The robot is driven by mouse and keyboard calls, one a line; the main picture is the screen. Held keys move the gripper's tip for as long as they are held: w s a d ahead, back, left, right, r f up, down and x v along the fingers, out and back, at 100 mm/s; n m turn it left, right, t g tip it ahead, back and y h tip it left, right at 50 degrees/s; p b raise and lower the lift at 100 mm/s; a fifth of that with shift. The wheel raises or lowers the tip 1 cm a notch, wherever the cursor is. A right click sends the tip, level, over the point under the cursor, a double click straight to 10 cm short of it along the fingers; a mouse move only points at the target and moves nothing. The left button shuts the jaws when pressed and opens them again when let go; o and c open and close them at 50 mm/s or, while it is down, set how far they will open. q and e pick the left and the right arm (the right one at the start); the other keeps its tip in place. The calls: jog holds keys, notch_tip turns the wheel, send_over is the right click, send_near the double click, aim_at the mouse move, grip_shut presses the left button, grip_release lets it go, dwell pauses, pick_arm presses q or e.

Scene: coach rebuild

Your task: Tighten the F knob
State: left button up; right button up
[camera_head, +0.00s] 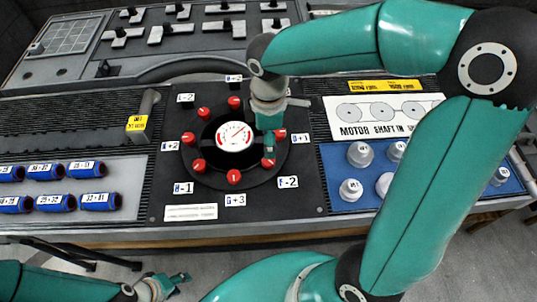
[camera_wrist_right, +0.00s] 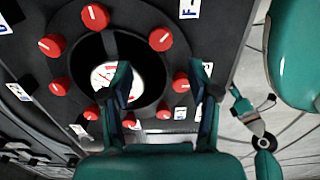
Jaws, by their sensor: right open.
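The F knob (camera_head: 268,160) is a red knob with a white mark at the front right of the black round gauge mount, beside the F-2 label (camera_head: 288,182). In the right wrist view the F knob (camera_wrist_right: 160,39) sits near the partly cut-off F label (camera_wrist_right: 188,8). My right gripper (camera_head: 268,143) is open and hangs over the right part of the mount, overlapping the F knob's upper edge in the head view. In the right wrist view its fingers (camera_wrist_right: 162,72) stand apart, with no knob visibly gripped. The height gap is unclear. My left gripper (camera_head: 178,281) is low at the front, off the console.
Several other red knobs ring the white gauge (camera_head: 234,136). Blue cylinders (camera_head: 78,172) lie at left, a yellow-tagged lever (camera_head: 140,122) stands beside the mount. Pale round parts fill a blue tray (camera_head: 335,187) at right, below the motor shaft sign (camera_head: 375,115).

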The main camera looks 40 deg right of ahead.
aim_at(269, 161)
notch_tip(269, 161, down, 8)
jog(key=shift+s+f, duration=0.15)
jog(key=shift+f, duration=0.05)
